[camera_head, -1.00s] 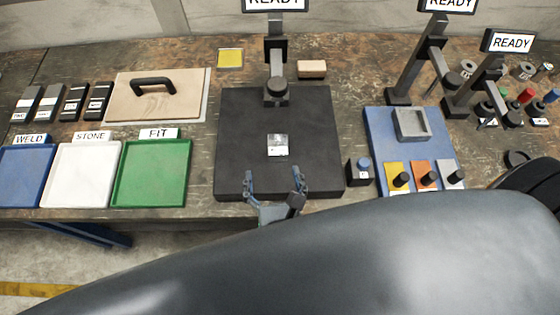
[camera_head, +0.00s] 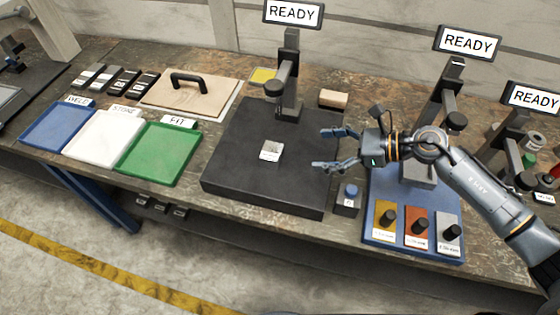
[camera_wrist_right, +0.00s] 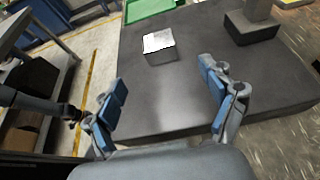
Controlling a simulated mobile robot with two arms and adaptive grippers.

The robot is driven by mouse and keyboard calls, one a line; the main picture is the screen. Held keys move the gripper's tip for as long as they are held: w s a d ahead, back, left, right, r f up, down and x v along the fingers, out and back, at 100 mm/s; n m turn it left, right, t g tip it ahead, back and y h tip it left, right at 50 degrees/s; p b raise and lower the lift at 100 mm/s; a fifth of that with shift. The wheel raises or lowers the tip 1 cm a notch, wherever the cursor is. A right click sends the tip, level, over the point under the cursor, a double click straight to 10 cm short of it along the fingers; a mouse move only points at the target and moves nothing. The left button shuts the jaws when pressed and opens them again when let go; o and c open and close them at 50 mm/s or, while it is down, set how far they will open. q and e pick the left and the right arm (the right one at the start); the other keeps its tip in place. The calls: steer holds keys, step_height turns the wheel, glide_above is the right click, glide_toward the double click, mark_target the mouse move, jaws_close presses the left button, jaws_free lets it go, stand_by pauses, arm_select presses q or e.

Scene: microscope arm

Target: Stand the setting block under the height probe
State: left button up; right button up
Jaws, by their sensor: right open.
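The setting block (camera_head: 271,151), small and silvery with a pale top face, stands on the black plate (camera_head: 235,180), near its middle. It also shows in the right wrist view (camera_wrist_right: 160,48), clear of my fingers. The height probe (camera_head: 274,88) hangs from a dark stand at the back of the plate. The block is in front of the probe, apart from it. My right gripper (camera_head: 319,150) is open and empty at the plate's right side, pointing left toward the block. Its spread fingers show in the wrist view (camera_wrist_right: 163,80).
The blue board (camera_head: 375,235) with knobs is at right. The green tray (camera_head: 160,150) is left of the plate.

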steer(key=p, duration=0.2)
glide_toward(269, 149)
steer(key=x, duration=0.3)
steer(key=shift+w+a+f, duration=0.1)
steer(key=shift+f, duration=0.25)
steer(key=shift+a+f, duration=0.2)
steer(key=shift+a, duration=0.2)
steer(key=p+x, duration=0.1)
steer(key=x, duration=0.1)
steer(key=p+x, duration=0.1)
steer(key=x, duration=0.1)
steer(key=shift+a+r+p, duration=0.1)
steer(key=shift+a+p, duration=0.25)
steer(key=shift+a, duration=0.05)
steer(key=shift+w+a+f, duration=0.15)
steer(key=shift+f, duration=0.05)
jaws_close()
arm_select(q)
steer(key=r, duration=0.5)
steer(key=shift+w+a, duration=0.25)
steer(key=shift+w, duration=0.1)
arm_select(e)
steer(key=shift+w+r, duration=0.1)
steer(key=shift+r, duration=0.1)
